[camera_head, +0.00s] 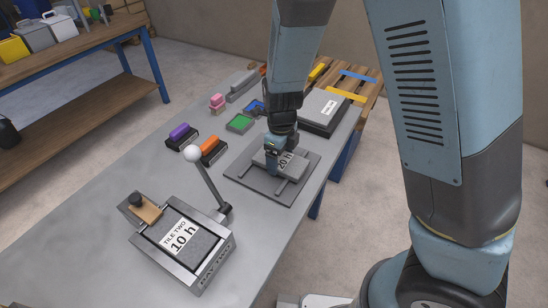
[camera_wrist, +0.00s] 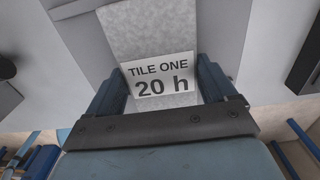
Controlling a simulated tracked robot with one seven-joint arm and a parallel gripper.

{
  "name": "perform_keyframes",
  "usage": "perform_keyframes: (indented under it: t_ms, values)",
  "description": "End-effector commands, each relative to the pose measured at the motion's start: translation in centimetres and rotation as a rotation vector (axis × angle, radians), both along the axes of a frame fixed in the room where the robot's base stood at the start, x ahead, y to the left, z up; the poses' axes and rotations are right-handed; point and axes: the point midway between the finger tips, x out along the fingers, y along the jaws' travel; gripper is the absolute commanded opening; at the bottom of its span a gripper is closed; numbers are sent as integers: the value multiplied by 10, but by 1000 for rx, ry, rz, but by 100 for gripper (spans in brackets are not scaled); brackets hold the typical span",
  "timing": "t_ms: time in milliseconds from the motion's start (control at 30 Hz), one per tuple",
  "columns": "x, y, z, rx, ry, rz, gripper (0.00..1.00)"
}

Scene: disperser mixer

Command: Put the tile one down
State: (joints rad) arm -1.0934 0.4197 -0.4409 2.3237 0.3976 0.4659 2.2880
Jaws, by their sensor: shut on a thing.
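Tile one, a grey speckled slab with a white "20 h" label (camera_head: 285,160), is between the fingers of my gripper (camera_head: 272,160). In the wrist view its label "TILE ONE 20 h" (camera_wrist: 160,76) lies between the two blue fingers of my gripper (camera_wrist: 160,90), which is shut on the tile. My gripper hides part of the tile.
Tile two (camera_head: 182,238) lies in a metal tray marked "TWO" (camera_head: 208,272), with a white-knobbed lever (camera_head: 193,154) rising beside it. Purple (camera_head: 180,132) and orange (camera_head: 209,148) blocks stand left of the plate. The front-left tabletop is clear.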

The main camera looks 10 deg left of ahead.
Motion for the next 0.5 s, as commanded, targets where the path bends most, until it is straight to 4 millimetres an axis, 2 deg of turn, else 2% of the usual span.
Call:
perform_keyframes:
  t_ms: [167,267,500]
  values:
    - [0,1,14,2,-2,3,25]
    - [0,1,30,3,-2,2,25]
    - [-23,-13,63,5,-1,3,25]
